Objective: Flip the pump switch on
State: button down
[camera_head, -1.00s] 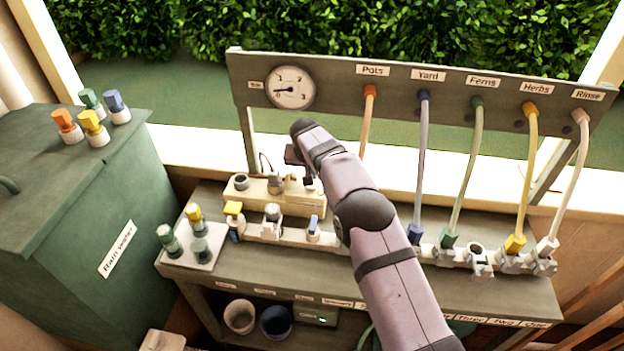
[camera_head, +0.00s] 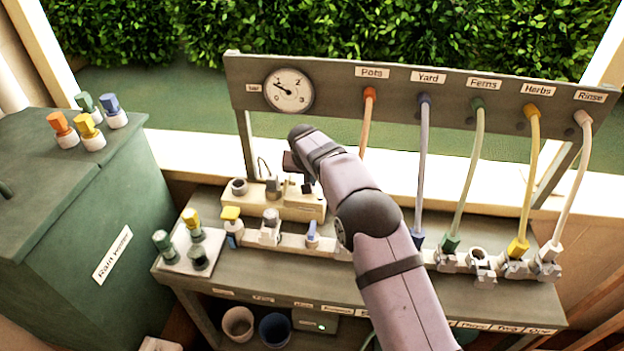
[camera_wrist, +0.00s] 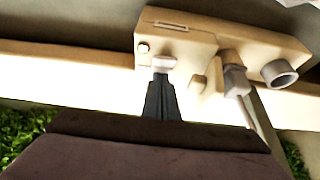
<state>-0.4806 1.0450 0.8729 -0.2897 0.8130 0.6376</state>
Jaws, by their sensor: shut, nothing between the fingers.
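The cream pump box (camera_head: 290,209) sits on the bench below the gauge board, and it fills the upper middle of the wrist view (camera_wrist: 205,45). In the wrist view, a small pale switch (camera_wrist: 164,63) is on the box face. My gripper (camera_wrist: 159,78) is shut and empty, its dark fingertips at the switch, touching or very near it. In the head view, my gripper (camera_head: 306,188) points down over the box's right part; the arm and fingers hide the switch there. The pressure gauge (camera_head: 288,90) has its needle pointing up and left.
A valve row (camera_head: 290,240) with coloured connectors runs along the bench front. Coloured hoses, including the orange one (camera_head: 368,120), hang from the board to the right. A green rainwater tank (camera_head: 110,240) stands at left, with loose connectors on top.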

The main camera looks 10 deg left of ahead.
jog(key=shift+s+f, duration=0.45)
jog(key=shift+f, duration=0.2)
jog(key=r+p, duration=0.1)
jog(key=r, duration=0.1)
jog(key=r+p, duration=0.1)
jog(key=r, duration=0.1)
jog(key=r+p, duration=0.1)
jog(key=r, duration=0.1)
jog(key=shift+w, duration=0.4)
notch_tip(320, 180, up, 9)
jog(key=b, duration=0.1)
jog(key=shift+b, duration=0.3)
jog(key=shift+r, duration=0.1)
